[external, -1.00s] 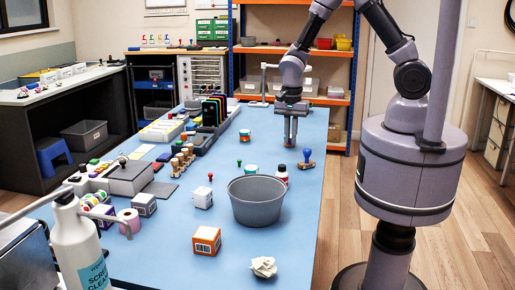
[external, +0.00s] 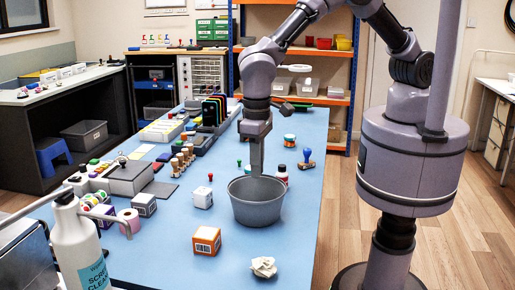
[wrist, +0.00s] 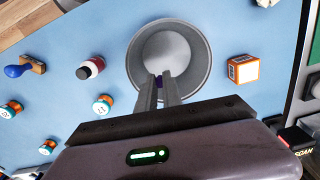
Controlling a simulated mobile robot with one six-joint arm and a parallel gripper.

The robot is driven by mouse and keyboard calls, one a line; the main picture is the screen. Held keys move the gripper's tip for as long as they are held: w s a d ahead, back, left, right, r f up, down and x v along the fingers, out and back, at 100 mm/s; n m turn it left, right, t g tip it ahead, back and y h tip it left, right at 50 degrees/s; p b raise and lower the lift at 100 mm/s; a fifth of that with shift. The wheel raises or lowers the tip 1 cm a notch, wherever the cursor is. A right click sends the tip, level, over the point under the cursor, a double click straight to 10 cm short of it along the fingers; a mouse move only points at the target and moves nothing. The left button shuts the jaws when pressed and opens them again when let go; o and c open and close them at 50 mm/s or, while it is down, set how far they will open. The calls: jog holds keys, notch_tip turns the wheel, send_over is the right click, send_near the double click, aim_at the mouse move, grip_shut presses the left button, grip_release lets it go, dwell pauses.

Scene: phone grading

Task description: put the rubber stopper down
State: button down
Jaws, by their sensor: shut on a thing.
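My gripper (external: 256,173) points down above the grey bucket (external: 257,213), near its back rim. In the wrist view, my gripper's fingertips (wrist: 160,80) are close together over the bucket (wrist: 168,45), inside the outline of its rim. A small dark purple piece, which looks like the rubber stopper (wrist: 158,81), is held between the tips and mostly hidden by them. The stopper cannot be made out in the external view. The bucket floor that shows looks bare.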

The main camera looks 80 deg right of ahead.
aim_at(259, 205)
jog(key=shift+n, duration=0.6)
jog(key=a+f+b, duration=0.1)
jog(key=f, duration=0.2)
jog(key=a+f+b, duration=0.1)
jog(key=f, duration=0.2)
jog(key=s+f+b, duration=0.1)
jog(key=f, duration=0.3)
jog(key=shift+a, duration=0.4)
jog(key=shift+r, duration=0.15)
jog(key=shift+s, duration=0.1)
jog(key=c, duration=1.9)
grip_release()
jog(key=shift+f+b, duration=0.2)
jog(key=shift+b, duration=0.15)
jog(key=shift+c, duration=0.2)
jog(key=o, duration=0.3)
jog(key=shift+o, duration=0.7)
jog(key=shift+r, duration=0.15)
